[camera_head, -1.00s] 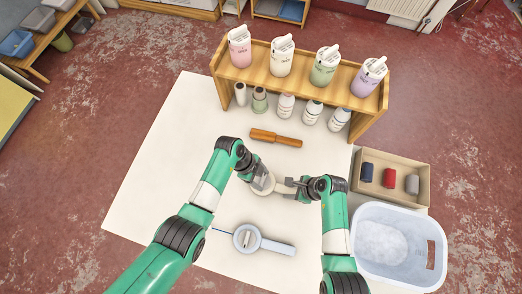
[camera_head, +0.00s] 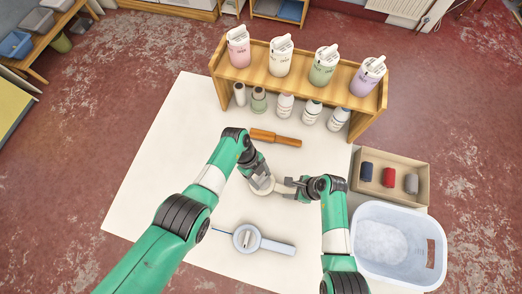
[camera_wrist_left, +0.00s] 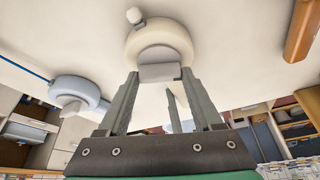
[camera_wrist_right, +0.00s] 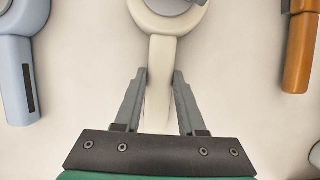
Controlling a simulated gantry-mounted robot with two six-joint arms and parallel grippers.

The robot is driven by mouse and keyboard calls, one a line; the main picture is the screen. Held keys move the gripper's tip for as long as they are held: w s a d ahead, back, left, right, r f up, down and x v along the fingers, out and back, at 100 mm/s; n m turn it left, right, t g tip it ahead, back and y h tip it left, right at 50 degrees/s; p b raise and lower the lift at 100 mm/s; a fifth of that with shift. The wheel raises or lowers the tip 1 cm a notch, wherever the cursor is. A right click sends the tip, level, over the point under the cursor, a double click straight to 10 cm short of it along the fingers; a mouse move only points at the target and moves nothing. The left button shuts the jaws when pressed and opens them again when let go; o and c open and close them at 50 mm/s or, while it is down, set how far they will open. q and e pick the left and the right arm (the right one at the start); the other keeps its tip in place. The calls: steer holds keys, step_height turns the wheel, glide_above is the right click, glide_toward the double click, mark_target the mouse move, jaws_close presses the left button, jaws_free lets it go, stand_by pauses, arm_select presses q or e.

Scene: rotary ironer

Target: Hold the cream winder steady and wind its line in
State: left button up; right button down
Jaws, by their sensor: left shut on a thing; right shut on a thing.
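The cream winder (camera_head: 262,187) lies on the white table mat between my two grippers. It has a round cream body (camera_wrist_left: 160,38) with a grey crank piece (camera_wrist_left: 160,72) on top. A small cream knob (camera_wrist_left: 134,15) shows beside the body; I cannot tell whether it is the line's end. My left gripper (camera_wrist_left: 160,80) is shut on the grey crank piece. My right gripper (camera_wrist_right: 160,78) is shut on the winder's straight handle (camera_wrist_right: 162,55). In the head view, my left gripper (camera_head: 262,178) partly covers the body, and my right gripper (camera_head: 288,187) is at its right.
A blue winder (camera_head: 247,238) with a dark line lies nearer the front. A wooden rack (camera_head: 236,87) with bottles stands at the back. A box of spools (camera_head: 424,180) and a pale tub (camera_head: 437,225) stand right. Mat's left side is clear.

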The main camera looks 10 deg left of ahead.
arm_select(q)
steer(key=o, duration=1.4)
steer(key=v, duration=1.2)
steer(key=shift+a, duration=0.1)
arm_select(e)
steer(key=shift+c, duration=2.1)
jaws_free()
